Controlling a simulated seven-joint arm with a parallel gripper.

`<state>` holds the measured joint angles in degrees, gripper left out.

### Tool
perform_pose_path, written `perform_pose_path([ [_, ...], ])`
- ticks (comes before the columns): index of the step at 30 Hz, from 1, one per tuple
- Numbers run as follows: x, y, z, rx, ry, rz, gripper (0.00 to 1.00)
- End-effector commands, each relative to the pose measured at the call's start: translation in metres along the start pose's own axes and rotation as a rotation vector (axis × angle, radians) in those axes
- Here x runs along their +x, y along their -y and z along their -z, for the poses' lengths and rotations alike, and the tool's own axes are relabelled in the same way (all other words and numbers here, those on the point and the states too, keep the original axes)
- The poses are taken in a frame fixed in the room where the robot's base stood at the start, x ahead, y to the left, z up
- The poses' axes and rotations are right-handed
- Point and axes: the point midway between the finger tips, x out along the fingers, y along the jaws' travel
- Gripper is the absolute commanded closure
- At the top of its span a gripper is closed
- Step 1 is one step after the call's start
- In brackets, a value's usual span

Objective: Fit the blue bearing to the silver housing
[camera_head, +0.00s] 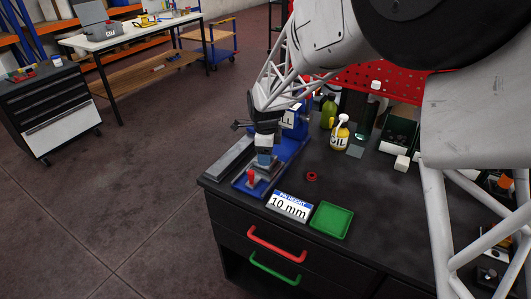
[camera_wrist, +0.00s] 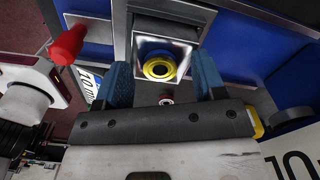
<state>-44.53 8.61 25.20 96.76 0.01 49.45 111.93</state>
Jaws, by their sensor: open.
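My gripper (camera_head: 265,158) is low over the blue press fixture (camera_head: 281,166) on the dark bench. In the wrist view its two blue fingers (camera_wrist: 164,76) are apart, one to each side, with nothing visibly held between them. The silver housing (camera_wrist: 183,48) is a square, bright block just beyond the fingertips. A yellow ring with a dark centre (camera_wrist: 160,66) shows within the housing's outline; I cannot tell how deep it sits. I cannot make out a blue bearing in either view. My gripper hides much of the fixture in the head view.
A red knob (camera_head: 252,178) stands at the fixture's front. A 10 mm sign (camera_head: 289,206), green tray (camera_head: 332,218) and red ring (camera_head: 312,176) lie to its right. Bare bench lies right of the ring.

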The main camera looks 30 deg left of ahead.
Motion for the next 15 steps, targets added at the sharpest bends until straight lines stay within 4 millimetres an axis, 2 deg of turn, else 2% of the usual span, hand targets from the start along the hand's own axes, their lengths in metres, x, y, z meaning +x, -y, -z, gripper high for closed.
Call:
perform_pose_path([
  [7, -0.016, 0.0, 0.0, 0.0, 0.001, 0.002, 0.36],
  [15, -0.05, 0.001, 0.0, 0.0, 0.001, 0.002, 0.36],
])
